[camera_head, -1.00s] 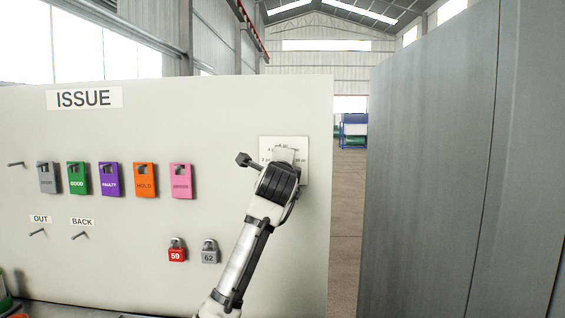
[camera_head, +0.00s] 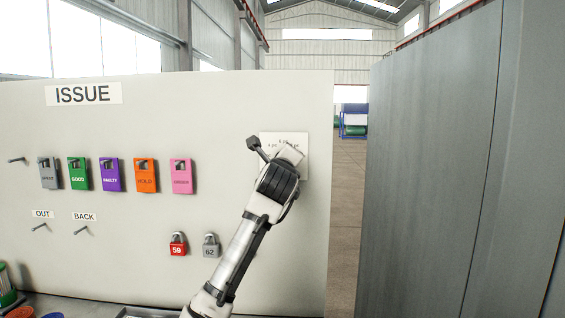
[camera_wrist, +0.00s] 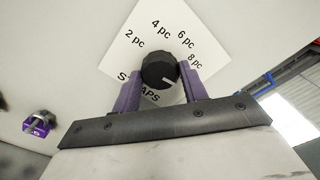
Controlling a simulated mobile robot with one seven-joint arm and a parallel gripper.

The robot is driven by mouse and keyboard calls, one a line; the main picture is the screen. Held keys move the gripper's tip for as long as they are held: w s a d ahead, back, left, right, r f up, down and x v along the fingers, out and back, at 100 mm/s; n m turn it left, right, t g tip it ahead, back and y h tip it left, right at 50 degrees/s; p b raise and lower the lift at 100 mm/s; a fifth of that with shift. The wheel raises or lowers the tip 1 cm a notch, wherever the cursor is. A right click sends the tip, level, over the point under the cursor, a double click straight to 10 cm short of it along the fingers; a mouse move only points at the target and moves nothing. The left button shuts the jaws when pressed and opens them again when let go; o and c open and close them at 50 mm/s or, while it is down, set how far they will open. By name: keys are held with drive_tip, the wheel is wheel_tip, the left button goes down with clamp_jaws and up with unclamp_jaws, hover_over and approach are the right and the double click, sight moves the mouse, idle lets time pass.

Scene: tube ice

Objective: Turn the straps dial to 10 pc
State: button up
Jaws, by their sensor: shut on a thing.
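The plate reads 2 pc, 4 pc, 6 pc, 8 pc and a partly covered STRAPS. The pointer aims to the lower right, past the 8 pc mark, toward the right finger. No 10 pc mark shows; that part is behind the finger. My gripper (camera_wrist: 159,82) is shut on the knob, one purple finger on each side. In the head view my wrist hides the knob, and the plate (camera_head: 300,170) shows around it.
The dial is on a pale board (camera_head: 120,125) headed ISSUE. Several coloured lockout tags (camera_head: 111,175) hang left of it, with a red padlock (camera_head: 178,245) and a grey padlock (camera_head: 211,246) below. A tall grey panel (camera_head: 440,190) stands to the right, across a gap.

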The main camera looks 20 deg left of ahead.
drive_tip(key=o, duration=1)
drive_tip(key=b+v, duration=0.5)
drive_tip(key=v, duration=0.9)
drive_tip(key=shift+b, duration=0.3)
drive_tip(key=shift+w, duration=0.1)
